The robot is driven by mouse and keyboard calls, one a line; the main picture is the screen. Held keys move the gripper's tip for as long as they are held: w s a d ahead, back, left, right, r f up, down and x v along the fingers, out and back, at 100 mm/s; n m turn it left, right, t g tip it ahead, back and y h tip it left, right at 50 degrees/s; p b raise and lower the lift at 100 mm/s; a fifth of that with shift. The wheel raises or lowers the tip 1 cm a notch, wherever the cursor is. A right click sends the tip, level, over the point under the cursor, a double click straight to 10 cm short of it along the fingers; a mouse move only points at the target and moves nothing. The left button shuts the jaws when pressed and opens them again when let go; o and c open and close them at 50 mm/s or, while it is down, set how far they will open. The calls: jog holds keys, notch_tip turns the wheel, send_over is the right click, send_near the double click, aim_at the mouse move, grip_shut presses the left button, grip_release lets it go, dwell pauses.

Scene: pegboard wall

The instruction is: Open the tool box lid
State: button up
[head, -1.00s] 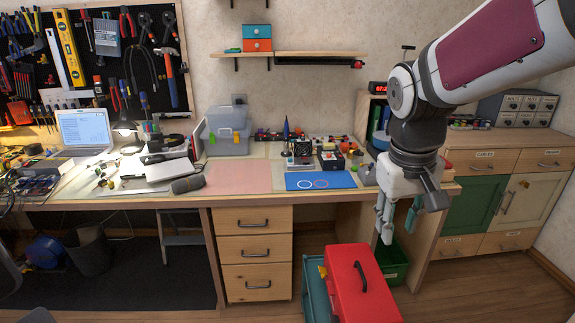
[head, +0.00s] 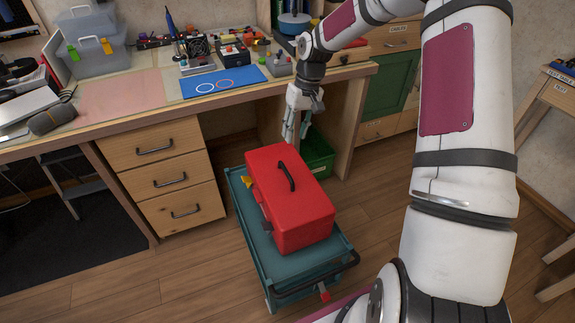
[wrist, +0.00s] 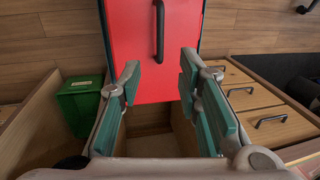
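The red tool box (head: 298,217) sits on the teal cart with its lid shut and a black handle (head: 287,176) on top. A latch shows on its left side. The red lid (wrist: 180,50) and its black handle (wrist: 159,30) also show in the wrist view, beyond my fingertips. My gripper (head: 297,135) points down beyond the far end of the tool box, apart from it. In the wrist view my gripper (wrist: 158,80) is open, its green-padded fingers wide apart and nothing between them.
The teal cart (head: 250,240) has a black handle at its near end. A green crate (head: 318,153) stands on the floor behind. The workbench (head: 215,112) with wooden drawers (head: 165,178) is close on the left. Wooden floor (head: 370,220) is clear right of the cart.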

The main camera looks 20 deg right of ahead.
aim_at(286, 170)
jog(key=a+f+b, duration=0.1)
jog(key=f, duration=0.3)
jog(key=f+b, duration=0.1)
jog(key=f, duration=0.4)
jog(key=a+f+b, duration=0.1)
jog(key=f, duration=0.3)
jog(key=shift+a+f, duration=0.2)
jog(key=shift+a, duration=0.15)
grip_shut()
